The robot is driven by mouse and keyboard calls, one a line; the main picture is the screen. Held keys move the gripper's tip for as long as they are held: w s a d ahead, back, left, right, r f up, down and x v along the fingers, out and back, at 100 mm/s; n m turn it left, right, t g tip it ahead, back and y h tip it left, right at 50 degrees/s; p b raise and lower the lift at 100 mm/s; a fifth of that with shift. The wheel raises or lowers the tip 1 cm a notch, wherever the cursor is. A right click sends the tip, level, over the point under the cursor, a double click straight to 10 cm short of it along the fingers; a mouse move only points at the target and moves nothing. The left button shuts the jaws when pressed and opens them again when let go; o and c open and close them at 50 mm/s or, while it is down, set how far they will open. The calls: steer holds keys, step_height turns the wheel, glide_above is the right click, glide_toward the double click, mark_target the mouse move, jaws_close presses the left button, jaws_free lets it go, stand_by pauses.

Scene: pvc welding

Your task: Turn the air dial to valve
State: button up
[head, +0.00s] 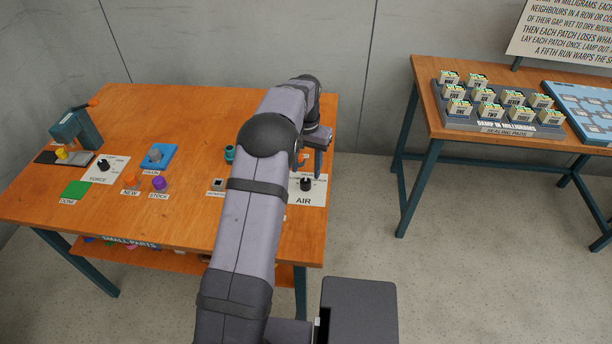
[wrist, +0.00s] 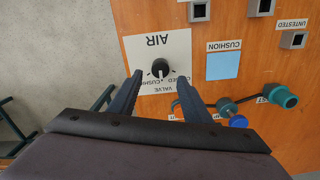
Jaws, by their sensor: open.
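The air dial is a black knob (head: 306,184) on a white plate marked AIR (head: 304,201), at the right end of the orange workbench. In the wrist view the knob (wrist: 160,68) sits on the plate (wrist: 182,47), which reads upside down with labels including VALVE and CUSHION. The end of the pointer is too small to read for certain. My gripper (head: 318,170) is above the dial plate. In the wrist view my gripper (wrist: 158,78) is open, with one finger on each side of the knob in the picture. I see no contact with the knob.
A teal fitting (wrist: 284,97) and a blue-capped part (wrist: 238,121) lie right of the plate in the wrist view. A blue cushion pad (wrist: 223,65) and grey square pieces (wrist: 198,10) are nearby. A force dial (head: 103,164) is at the bench's left.

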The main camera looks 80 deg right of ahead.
steer(key=shift+r, duration=1)
steer(key=w+a+r+n, duration=0.1)
steer(key=w+a+n, duration=0.15)
steer(key=w, duration=0.55)
steer(key=w+a+r+n, duration=0.2)
steer(key=w+a, duration=0.2)
steer(key=w, duration=0.4)
steer(key=w+a+r+n+p, duration=0.2)
steer(key=w+a+n, duration=0.4)
steer(key=w+a, duration=1)
steer(key=w+a+n, duration=0.2)
steer(key=a+n, duration=0.2)
steer(key=a, duration=1.3)
steer(key=s+a+n, duration=0.3)
steer(key=s+a, duration=0.1)
steer(key=a, duration=0.3)
steer(key=s+a+f+n+p, duration=0.1)
steer(key=s+a+n, duration=0.2)
steer(key=a, duration=0.5)
steer(key=shift+s+a, duration=0.2)
steer(key=shift+s, duration=0.55)
